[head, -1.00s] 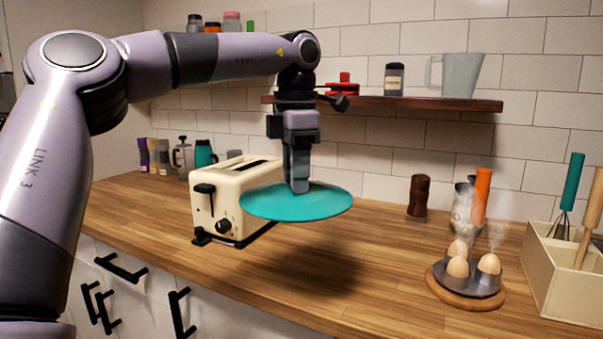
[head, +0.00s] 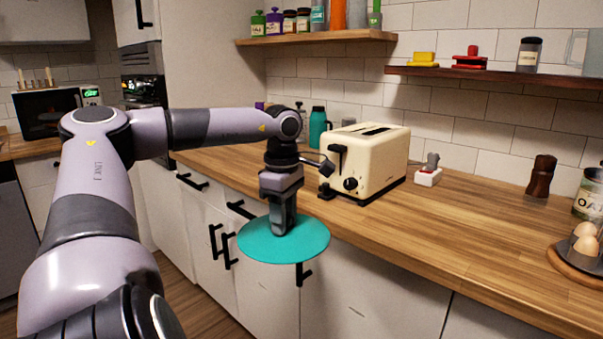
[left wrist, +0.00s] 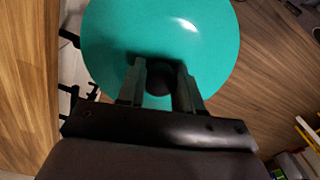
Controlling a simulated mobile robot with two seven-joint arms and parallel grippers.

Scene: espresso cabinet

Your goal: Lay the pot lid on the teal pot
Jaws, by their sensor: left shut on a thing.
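The teal pot lid (head: 300,242) hangs from my left gripper (head: 282,228), roughly level, in front of the counter's front edge in the head view. In the left wrist view the lid (left wrist: 190,50) fills the upper middle, and the fingers of my left gripper (left wrist: 160,85) are shut on its dark round knob (left wrist: 158,82). No teal pot shows in either view. My right gripper is not in view.
A cream toaster (head: 375,165) stands on the wooden counter (head: 440,230), just behind and right of the lid. Cabinet doors with black handles (head: 303,274) lie below. A dark pepper mill (head: 541,176) and an egg holder (head: 580,255) stand at right.

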